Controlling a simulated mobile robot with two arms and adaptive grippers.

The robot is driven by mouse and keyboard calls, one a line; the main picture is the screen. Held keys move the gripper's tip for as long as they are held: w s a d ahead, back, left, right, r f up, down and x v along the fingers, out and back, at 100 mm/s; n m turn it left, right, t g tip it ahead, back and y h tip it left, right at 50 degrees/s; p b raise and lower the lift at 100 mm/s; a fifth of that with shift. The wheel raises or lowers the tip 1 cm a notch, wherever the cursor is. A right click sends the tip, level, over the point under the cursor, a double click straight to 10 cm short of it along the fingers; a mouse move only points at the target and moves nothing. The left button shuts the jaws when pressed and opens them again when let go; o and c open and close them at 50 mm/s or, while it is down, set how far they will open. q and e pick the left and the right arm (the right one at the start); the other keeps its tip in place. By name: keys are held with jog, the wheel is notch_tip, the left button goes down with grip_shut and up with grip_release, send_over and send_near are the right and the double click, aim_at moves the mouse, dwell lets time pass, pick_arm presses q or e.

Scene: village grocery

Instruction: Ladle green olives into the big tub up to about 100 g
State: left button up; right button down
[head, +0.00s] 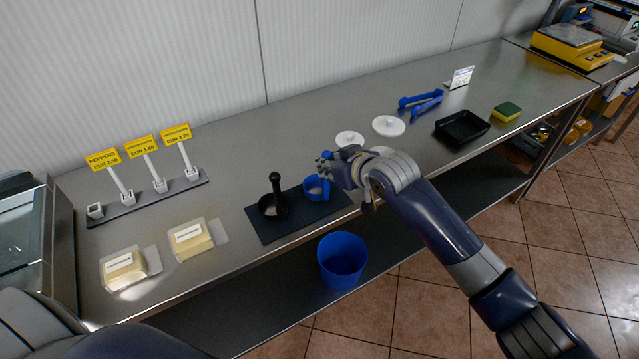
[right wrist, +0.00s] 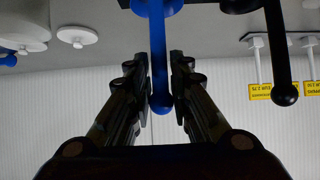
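A blue ladle (head: 316,188) sits on a dark mat (head: 290,226) on the steel counter. My right gripper (head: 338,172) is at its handle and hides part of it. In the right wrist view the handle of the blue ladle (right wrist: 159,60) runs between the two fingers of my right gripper (right wrist: 160,75), which look open with narrow gaps on either side. A black ladle (head: 272,204) with an upright handle stands on the same mat; its handle also shows in the right wrist view (right wrist: 281,60). No olives or big tub can be made out. My left gripper is out of view.
Blue tongs (head: 420,101), a black tray (head: 462,128) and a sponge (head: 507,112) are farther right. Price signs (head: 142,147) and two wrapped blocks (head: 190,239) are left. A blue bin (head: 342,262) stands below the counter's front.

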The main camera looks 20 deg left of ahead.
jog(key=shift+r+p, duration=3.8)
jog(key=shift+r, duration=0.25)
jog(key=shift+f, duration=0.1)
